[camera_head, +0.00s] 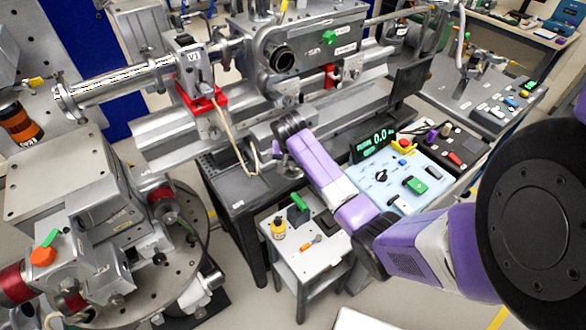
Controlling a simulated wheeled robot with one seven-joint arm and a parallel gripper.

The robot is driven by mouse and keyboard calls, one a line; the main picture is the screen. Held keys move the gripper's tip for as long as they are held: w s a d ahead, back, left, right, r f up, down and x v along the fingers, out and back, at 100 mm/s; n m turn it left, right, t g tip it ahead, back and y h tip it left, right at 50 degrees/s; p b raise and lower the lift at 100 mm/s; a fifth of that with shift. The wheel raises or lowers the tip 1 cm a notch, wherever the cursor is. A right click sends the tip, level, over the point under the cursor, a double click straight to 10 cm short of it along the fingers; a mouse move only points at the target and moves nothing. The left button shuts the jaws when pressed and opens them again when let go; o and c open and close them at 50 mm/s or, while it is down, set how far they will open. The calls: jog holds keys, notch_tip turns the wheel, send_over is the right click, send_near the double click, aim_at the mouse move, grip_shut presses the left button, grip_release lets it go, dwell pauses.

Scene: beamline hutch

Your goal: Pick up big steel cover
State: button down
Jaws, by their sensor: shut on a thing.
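My purple arm reaches from the right to the beamline bench in the head view. My gripper (281,150) is at the far end of the arm, beside the front of the bench, and its fingers are mostly hidden by the wrist. It is shut on a grey metal piece (263,133), which looks to be the big steel cover. Only part of that piece shows, and its outline blends with the grey bench parts behind it. I cannot tell whether it touches the bench.
A red clamp (203,97) and a hanging cable (230,130) are close left of the gripper. A control panel (385,180) with a green display lies right of the arm. A small cart (287,250) with tools stands below. A round chamber (195,250) fills the lower left.

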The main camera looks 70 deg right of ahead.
aim_at(293, 165)
jog(key=shift+r, duration=0.1)
notch_tip(293, 165, up, 10)
jog(key=b, duration=0.1)
dwell(0.5)
dwell(0.4)
